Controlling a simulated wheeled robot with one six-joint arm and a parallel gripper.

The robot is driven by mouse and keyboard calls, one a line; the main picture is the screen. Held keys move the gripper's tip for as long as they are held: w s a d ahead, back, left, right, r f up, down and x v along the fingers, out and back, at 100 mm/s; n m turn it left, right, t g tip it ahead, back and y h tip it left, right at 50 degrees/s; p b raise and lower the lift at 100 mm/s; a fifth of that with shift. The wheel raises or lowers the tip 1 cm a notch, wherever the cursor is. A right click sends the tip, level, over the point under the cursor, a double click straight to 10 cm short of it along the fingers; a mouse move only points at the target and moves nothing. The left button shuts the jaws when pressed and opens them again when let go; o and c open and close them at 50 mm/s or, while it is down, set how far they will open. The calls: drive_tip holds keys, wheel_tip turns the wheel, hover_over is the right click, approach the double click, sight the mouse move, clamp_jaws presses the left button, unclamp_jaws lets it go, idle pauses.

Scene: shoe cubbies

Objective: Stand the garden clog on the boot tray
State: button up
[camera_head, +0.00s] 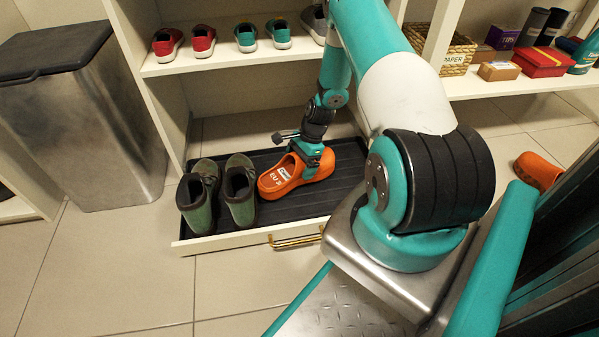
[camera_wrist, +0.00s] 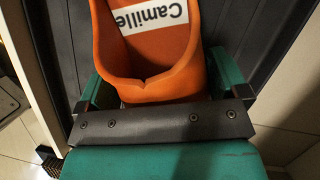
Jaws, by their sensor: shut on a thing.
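The orange garden clog (camera_head: 270,184) is at the black ribbed boot tray (camera_head: 262,232), right of a pair of green boots. It looks level with its opening up and a white name label inside. Whether its sole touches the tray is unclear. My gripper (camera_head: 312,150) comes down from above and is shut on the clog. In the wrist view the clog (camera_wrist: 150,80) sits between the two green fingers of my gripper (camera_wrist: 165,90), its label reading "Camille". More orange shows right of my gripper in the head view; I cannot tell if it is the same clog.
Green boots (camera_head: 240,190) stand close on the left in the tray. The tray's pale front edge has a brass handle (camera_head: 295,241). Small shoes (camera_head: 203,40) line the shelf above. A steel bin (camera_head: 95,130) stands left. Another orange shoe (camera_head: 537,171) lies on the floor at right.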

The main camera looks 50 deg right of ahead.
wheel_tip(320, 180, down, 2)
drive_tip(key=shift+b, duration=0.3)
drive_tip(key=shift+r, duration=0.1)
drive_tip(key=o, duration=0.7)
drive_tip(key=shift+c, duration=0.2)
